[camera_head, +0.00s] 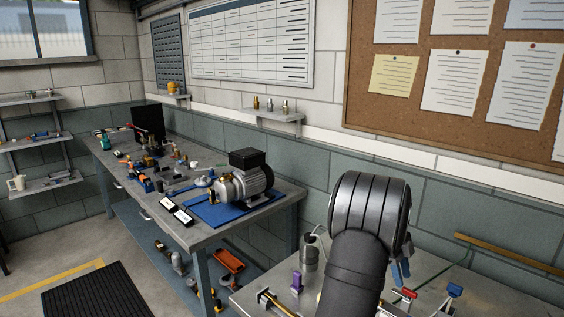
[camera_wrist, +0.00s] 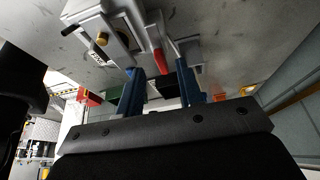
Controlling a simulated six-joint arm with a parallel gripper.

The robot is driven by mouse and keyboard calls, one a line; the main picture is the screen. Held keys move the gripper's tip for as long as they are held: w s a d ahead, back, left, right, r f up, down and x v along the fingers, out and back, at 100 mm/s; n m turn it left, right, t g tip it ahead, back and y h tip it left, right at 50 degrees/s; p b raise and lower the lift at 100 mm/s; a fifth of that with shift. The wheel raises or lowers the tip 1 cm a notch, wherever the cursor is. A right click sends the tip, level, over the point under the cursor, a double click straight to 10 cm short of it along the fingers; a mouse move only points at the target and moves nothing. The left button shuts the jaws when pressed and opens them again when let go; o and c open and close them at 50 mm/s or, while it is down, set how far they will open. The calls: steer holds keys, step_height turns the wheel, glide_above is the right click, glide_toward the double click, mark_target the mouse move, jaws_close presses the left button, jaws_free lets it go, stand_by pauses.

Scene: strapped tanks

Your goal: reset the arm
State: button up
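My arm (camera_head: 350,275) rises from the bottom of the head view, its dark rounded joint standing in front of the right-hand bench. My gripper (camera_head: 401,272) shows only partly there, as blue fingertips beyond the joint, above the bench. In the wrist view my gripper (camera_wrist: 160,88) has its two blue fingers apart, with no object seen held between them. A metal fixture with a red handle (camera_wrist: 157,62) lies past the fingertips in that view. Whether the fingers touch anything is hard to tell.
The right-hand bench (camera_head: 490,300) carries a grey cylinder (camera_head: 309,258), a purple item (camera_head: 297,283), a red-topped clamp (camera_head: 405,293) and a blue-topped item (camera_head: 455,290). Another bench at left holds a motor (camera_head: 245,180) on a blue mat and scattered parts. A wall stands close behind.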

mark_target(405, 292)
steer(key=v, duration=1.4)
steer(key=x, duration=1.7)
steer(key=shift+s+f, duration=0.1)
steer(key=shift+f, duration=0.2)
steer(key=n, duration=0.2)
steer(key=n+t, duration=0.1)
steer(key=n, duration=0.1)
steer(key=s+n+t+h, duration=0.1)
steer(key=n, duration=0.1)
steer(key=shift+a+r, duration=0.1)
steer(key=shift+a, duration=0.1)
steer(key=n+t, duration=0.1)
steer(key=n, duration=0.1)
steer(key=n+t, duration=0.1)
steer(key=n, duration=0.1)
steer(key=shift+s+n, duration=0.3)
